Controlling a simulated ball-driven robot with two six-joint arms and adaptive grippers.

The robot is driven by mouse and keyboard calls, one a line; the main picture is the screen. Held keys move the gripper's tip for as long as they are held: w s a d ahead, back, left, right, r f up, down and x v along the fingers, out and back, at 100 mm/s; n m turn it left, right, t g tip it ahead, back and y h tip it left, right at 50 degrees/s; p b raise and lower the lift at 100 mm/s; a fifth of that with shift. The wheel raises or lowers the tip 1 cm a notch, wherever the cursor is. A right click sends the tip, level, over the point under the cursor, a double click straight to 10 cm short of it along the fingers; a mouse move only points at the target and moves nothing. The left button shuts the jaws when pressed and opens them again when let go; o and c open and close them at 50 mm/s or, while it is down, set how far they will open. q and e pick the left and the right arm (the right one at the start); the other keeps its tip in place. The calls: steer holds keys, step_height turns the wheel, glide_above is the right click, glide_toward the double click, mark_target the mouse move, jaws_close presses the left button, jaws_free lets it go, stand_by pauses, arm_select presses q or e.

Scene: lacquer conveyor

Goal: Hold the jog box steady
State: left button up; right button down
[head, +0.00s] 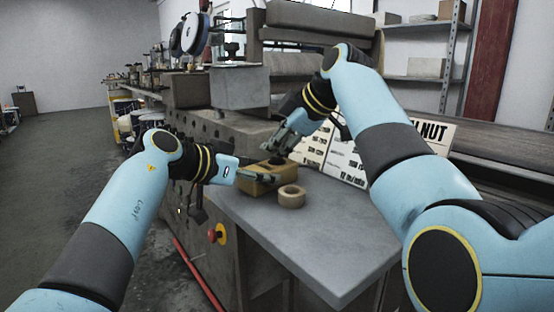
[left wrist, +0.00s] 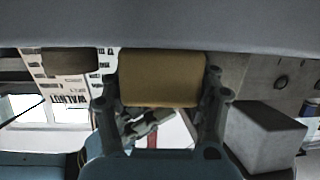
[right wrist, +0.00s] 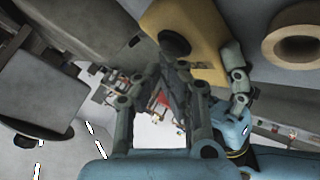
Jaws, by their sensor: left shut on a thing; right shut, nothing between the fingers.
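The jog box is a yellow box (head: 258,184) on the grey table, with a dark round button on top. My left gripper (head: 262,177) is shut on it from the left side. In the left wrist view the yellow box (left wrist: 162,78) sits between the two fingers. My right gripper (head: 270,152) is shut and empty, with its fingertips just above the box near the button. In the right wrist view the closed fingertips (right wrist: 172,68) are by the black button (right wrist: 174,43); I cannot tell whether they touch it.
The grey tabletop (head: 310,240) is clear toward the front. A red and yellow knob (head: 217,234) is on the machine's side below. A grey block (head: 240,87) stands behind.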

mark_target(275, 159)
steer(key=shift+r, duration=0.5)
steer(key=shift+r, duration=2.5)
arm_select(q)
steer(key=o, duration=1.5)
steer(key=shift+c, duration=0.2)
